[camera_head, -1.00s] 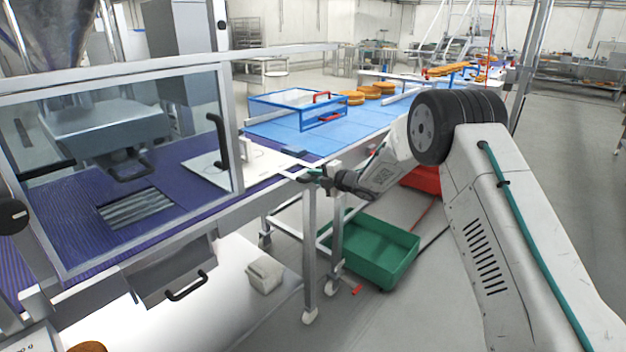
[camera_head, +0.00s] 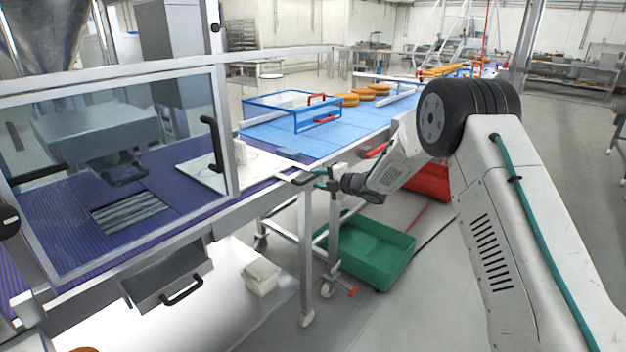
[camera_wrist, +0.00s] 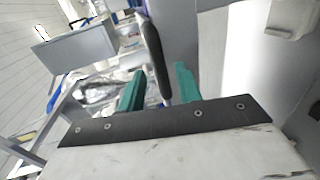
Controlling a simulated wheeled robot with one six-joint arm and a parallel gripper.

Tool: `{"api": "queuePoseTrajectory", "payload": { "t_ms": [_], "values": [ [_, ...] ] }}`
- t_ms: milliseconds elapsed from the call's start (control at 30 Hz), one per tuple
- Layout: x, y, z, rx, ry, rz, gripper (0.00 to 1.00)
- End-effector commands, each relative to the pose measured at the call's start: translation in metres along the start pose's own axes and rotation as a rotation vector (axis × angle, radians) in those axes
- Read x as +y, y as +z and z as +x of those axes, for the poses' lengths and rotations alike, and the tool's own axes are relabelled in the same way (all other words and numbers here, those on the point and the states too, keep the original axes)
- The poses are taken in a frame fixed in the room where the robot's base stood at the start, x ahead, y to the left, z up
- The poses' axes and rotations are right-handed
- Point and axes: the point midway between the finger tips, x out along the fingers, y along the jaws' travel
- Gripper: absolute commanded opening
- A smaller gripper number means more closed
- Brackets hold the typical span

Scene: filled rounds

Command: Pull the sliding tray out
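The sliding tray appears to be the flat white plate (camera_head: 207,176) on the purple belt, beside the glazed guard. A dark bar handle (camera_head: 302,179) stands at the table's right edge, at the plate's near right end. My gripper (camera_head: 327,179) is at that handle, just outside the edge. In the wrist view the dark handle (camera_wrist: 155,58) runs between the two teal fingers of my gripper (camera_wrist: 159,90). Gaps show on both sides of the bar, so the fingers look open around it. How the handle joins the plate is hard to see.
A grey drawer (camera_head: 160,283) with a black handle hangs under the table. A green crate (camera_head: 372,252) stands on the floor below my gripper, with a red crate (camera_head: 428,184) behind. A blue-framed box (camera_head: 290,116) sits on the blue belt. Open floor lies to the right.

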Motion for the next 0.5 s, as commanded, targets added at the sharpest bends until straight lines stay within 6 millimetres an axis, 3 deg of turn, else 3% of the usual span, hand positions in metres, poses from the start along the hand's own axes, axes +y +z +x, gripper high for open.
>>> {"api": "queuePoseTrajectory", "payload": {
  "t_ms": [200, 500],
  "values": [
    [0.0, 0.002, -0.034, -0.002, -0.001, 0.0, 0.34],
    [-0.001, 0.001, -0.042, -0.001, 0.0, 0.0, 0.34]
  ]
}}
